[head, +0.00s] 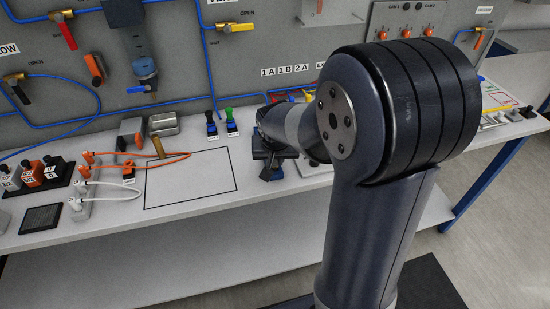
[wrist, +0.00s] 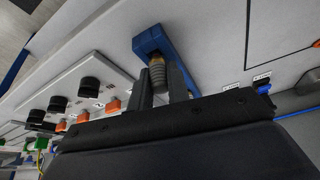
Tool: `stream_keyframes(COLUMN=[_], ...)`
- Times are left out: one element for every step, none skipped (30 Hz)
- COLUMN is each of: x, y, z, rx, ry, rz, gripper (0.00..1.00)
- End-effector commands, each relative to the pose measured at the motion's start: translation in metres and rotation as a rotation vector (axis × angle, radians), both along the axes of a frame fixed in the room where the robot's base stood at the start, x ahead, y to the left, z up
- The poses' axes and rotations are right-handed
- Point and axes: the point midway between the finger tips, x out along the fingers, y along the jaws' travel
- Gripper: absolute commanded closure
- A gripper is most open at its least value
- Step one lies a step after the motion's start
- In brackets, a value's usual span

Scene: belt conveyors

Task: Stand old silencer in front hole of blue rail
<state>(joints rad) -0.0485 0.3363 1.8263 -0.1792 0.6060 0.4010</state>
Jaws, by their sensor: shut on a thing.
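The old silencer (wrist: 157,74), a ribbed bronze-coloured cylinder, is between the two fingers of my gripper (wrist: 163,85) in the wrist view. My gripper is shut on it. The blue rail (wrist: 155,38) lies on the white bench just beyond, and the silencer's end overlaps the rail's near part in the picture. I cannot tell whether the end is in a hole or only above it; the holes are hidden. In the head view my gripper (head: 272,157) is low over the bench, right of the black outlined square. The silencer is not clear there.
A brass cylinder (head: 158,147) stands by the orange cables (head: 140,165). Black and green fittings on blue bases (head: 232,128) stand behind the empty outlined square (head: 190,180). A white panel with black knobs (wrist: 88,86) lies left of my gripper in the wrist view.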

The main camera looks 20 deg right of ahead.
Motion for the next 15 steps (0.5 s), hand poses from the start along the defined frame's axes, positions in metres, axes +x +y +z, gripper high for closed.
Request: stream_keyframes(x=[0.0001,0.0001,0.0001,0.0001,0.0001,0.0,0.0001,0.0001,0.0001,0.0001,0.0,0.0,0.0001,0.0001,0.0001], y=[0.0,0.0,0.0,0.0,0.0,0.0,0.0,0.0,0.0,0.0,0.0,0.0,0.0,0.0,0.0], z=[0.0001,0.0001,0.0001,0.0,-0.0002,-0.0006,-0.0012,-0.0018,-0.0028,-0.0035,-0.0044,-0.0055,-0.0062,-0.0069,-0.0074], rx=[0.0,0.0,0.0,0.0,0.0,0.0,0.0,0.0,0.0,0.0,0.0,0.0,0.0,0.0,0.0], ry=[0.0,0.0,0.0,0.0,0.0,0.0,0.0,0.0,0.0,0.0,0.0,0.0,0.0,0.0,0.0], rz=[0.0,0.0,0.0,0.0,0.0,0.0,0.0,0.0,0.0,0.0,0.0,0.0,0.0,0.0,0.0], gripper=[1.0,1.0,1.0,1.0,1.0,1.0,1.0,1.0,1.0,1.0,1.0,1.0,1.0,1.0,1.0])
